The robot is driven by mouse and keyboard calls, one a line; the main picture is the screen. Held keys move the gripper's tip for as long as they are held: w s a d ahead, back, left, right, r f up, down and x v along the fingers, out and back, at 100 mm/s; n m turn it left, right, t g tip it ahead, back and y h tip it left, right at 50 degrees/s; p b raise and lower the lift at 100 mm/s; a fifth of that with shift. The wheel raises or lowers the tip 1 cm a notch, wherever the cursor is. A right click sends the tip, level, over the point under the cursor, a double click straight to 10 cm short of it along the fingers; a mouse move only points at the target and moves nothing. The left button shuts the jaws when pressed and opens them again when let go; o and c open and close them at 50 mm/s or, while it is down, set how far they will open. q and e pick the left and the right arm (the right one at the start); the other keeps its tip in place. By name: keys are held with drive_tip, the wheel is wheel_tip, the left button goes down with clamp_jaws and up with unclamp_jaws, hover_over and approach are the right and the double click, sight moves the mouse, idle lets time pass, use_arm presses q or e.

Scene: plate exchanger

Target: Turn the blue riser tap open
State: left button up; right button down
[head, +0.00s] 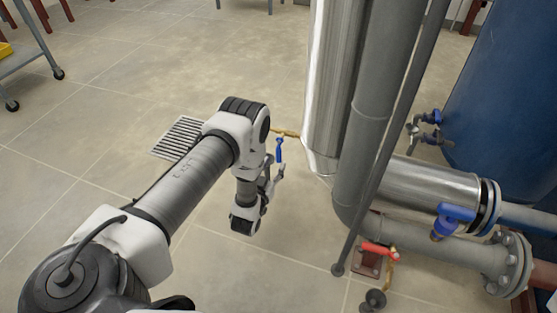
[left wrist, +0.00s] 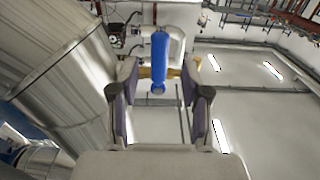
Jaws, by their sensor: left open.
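The blue riser tap (head: 279,150) has a small blue lever and a brass body beside the shiny vertical riser. In the left wrist view, the blue lever (left wrist: 159,62) stands upright in the picture, with brass showing behind it on both sides. My left gripper (head: 274,175) is just below the lever in the head view. In the left wrist view, its two fingers (left wrist: 160,78) are open, one on each side of the lever, with a gap on both sides. I cannot tell how deep the lever sits between them. My right gripper is not in view.
The clad riser (head: 328,80) and a grey pipe (head: 368,125) stand close to the right of my gripper. A larger blue-handled valve (head: 455,212) and a red-handled tap (head: 378,249) are at lower right. A floor grate (head: 178,138) lies behind my arm. Open floor is at left.

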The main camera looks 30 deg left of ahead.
sight(278, 158)
use_arm(q)
drive_tip(key=b+x, duration=0.1)
drive_tip(key=x, duration=0.3)
drive_tip(key=shift+w+f+b, duration=0.15)
drive_tip(key=shift+w+b, duration=0.05)
drive_tip(key=shift+b, duration=0.2)
drive_tip(key=shift+w, duration=0.25)
clamp_jaws()
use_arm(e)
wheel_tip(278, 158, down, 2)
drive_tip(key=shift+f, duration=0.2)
